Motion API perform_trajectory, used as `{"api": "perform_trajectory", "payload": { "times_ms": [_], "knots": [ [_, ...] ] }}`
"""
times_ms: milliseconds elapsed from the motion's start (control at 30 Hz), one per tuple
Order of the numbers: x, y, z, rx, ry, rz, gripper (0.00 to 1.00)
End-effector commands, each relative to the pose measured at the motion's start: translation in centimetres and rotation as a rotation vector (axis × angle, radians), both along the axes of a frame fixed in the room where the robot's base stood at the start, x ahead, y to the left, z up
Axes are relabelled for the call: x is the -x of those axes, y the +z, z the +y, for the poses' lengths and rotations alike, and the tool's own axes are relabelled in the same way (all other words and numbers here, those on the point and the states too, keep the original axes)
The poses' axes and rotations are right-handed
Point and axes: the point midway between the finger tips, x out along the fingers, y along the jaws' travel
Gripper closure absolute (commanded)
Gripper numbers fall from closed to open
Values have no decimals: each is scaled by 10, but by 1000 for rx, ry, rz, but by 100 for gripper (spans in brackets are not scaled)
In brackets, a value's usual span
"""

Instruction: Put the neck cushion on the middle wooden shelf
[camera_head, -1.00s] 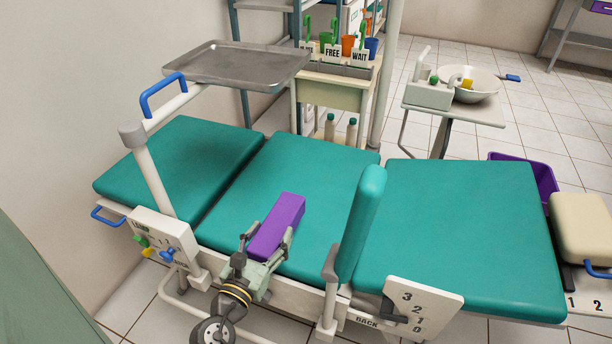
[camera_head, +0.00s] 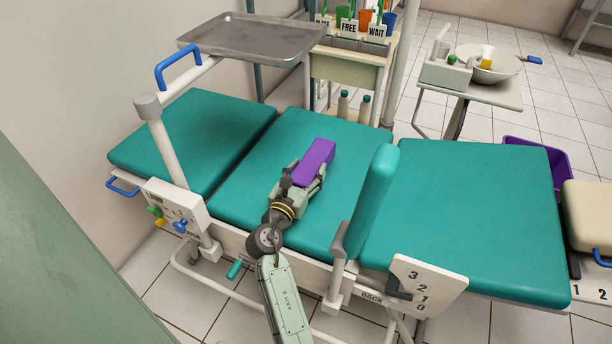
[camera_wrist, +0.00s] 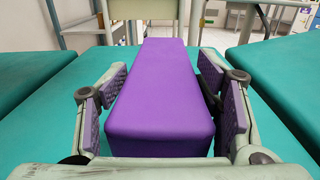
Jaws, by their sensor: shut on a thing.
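The purple block-shaped cushion (camera_head: 318,156), which I take for the neck cushion, is over the middle section of the teal couch. My gripper (camera_head: 307,168) is shut on its near part, with a finger along each long side. In the wrist view the cushion (camera_wrist: 162,95) points straight away from me between the two purple finger pads. Whether its underside touches the couch I cannot tell. I cannot make out the middle wooden shelf in these views.
The teal couch (camera_head: 465,215) has a raised teal side bolster (camera_head: 368,205) right of my gripper. A metal tray (camera_head: 255,37) on a white post overhangs the couch at the left. A trolley with labelled holders (camera_head: 350,68) and a basin table (camera_head: 485,90) stand behind.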

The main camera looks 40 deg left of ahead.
Motion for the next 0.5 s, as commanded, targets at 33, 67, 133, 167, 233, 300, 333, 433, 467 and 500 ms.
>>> {"api": "perform_trajectory", "payload": {
  "times_ms": [33,67,133,167,233,300,333,433,467,500],
  "knots": [
    [1,-10,1,3,3,1,72],
    [1,-14,1,3,3,1,72],
    [1,-20,0,2,2,0,72],
    [1,-21,0,1,2,1,72],
    [1,-21,0,0,2,-1,72],
    [1,-20,0,0,2,-1,72],
    [1,-20,0,0,2,-1,72],
    [1,-21,0,0,1,0,72],
    [1,-22,0,0,1,0,72],
    [1,-23,0,1,1,0,72]
  ]
}}
